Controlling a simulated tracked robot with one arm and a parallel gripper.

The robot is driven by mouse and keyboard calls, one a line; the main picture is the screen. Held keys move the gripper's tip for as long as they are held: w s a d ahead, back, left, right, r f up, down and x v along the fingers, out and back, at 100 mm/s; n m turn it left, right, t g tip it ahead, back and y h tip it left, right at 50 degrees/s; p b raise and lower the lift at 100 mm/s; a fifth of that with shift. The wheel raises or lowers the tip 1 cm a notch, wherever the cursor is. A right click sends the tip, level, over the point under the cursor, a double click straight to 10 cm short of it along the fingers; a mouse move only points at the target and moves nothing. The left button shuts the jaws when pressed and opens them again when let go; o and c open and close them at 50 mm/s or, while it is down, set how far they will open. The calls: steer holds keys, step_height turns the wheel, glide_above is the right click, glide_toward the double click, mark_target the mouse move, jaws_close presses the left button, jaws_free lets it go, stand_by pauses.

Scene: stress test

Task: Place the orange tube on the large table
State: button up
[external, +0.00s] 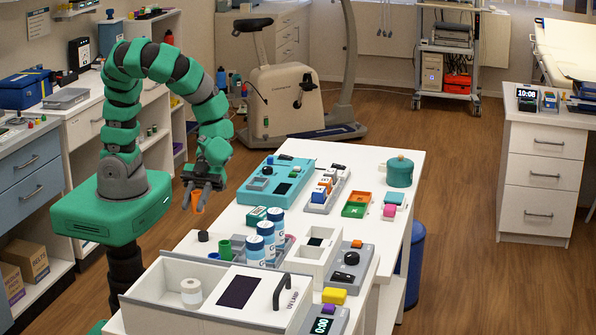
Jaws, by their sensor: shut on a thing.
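My green and grey arm arches over from its green base, and my gripper (197,202) points down, shut on a small orange tube (197,197). The tube is held upright between the dark fingers, which hide part of it. The gripper and tube appear in the air just left of the long white table (240,215), near its left edge. I take this white table as the large table; several devices and containers stand on it.
A teal device (277,180) stands near the table's far left edge. Several white-blue canisters (265,232) and a green cup (225,249) stand nearer. A long white box (190,318) fills the near end. A teal pot (399,171) stands far right. A bare strip lies along the left edge.

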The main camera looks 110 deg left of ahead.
steer(key=w+a+f+n+t+y+b, duration=0.25)
steer(key=w+a+n+t, duration=0.55)
steer(key=w+a, duration=1.6)
steer(key=a+n+t+y, duration=0.3)
steer(key=a+n+y, duration=0.3)
steer(key=a, duration=1.9)
steer(key=n+y+b, duration=0.2)
steer(key=n+y, duration=0.6)
glide_above(314, 156)
steer(key=shift+w+f+b, duration=0.1)
steer(key=shift+f+b, duration=1.85)
steer(key=shift+f, duration=3.55)
steer(key=shift+r, duration=0.1)
